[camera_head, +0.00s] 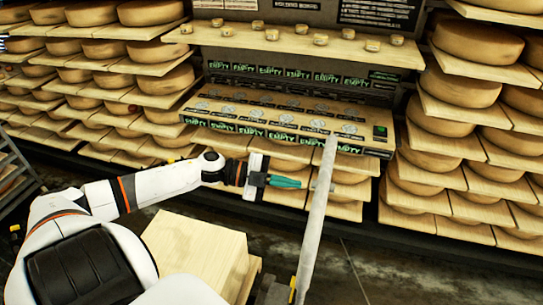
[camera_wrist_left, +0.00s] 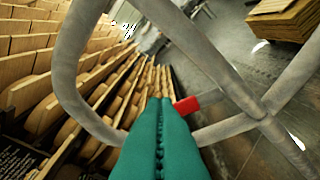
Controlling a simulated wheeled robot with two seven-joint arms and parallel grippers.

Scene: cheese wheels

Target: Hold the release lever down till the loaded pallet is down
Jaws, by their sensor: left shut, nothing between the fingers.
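My left gripper (camera_head: 300,184) has teal fingers, shut with nothing between them, reaching right to the grey handle bar (camera_head: 316,215) in the head view. In the left wrist view the shut fingers (camera_wrist_left: 161,103) point into the grey tubular handle loop (camera_wrist_left: 70,75). A small red lever (camera_wrist_left: 187,105) sits just right of the fingertips there; I cannot tell whether they touch. The lever is not discernible in the head view. A pale wooden load (camera_head: 195,255) stands low beside my arm; its height off the floor cannot be told. My right gripper is not in view.
Shelves of cheese wheels (camera_head: 470,85) fill the back and both sides. A dark display with green "EMPTY" labels (camera_head: 290,125) stands behind the handle. A stack of boards (camera_wrist_left: 288,18) lies on the floor in the wrist view. Grey floor (camera_head: 400,275) is open at right.

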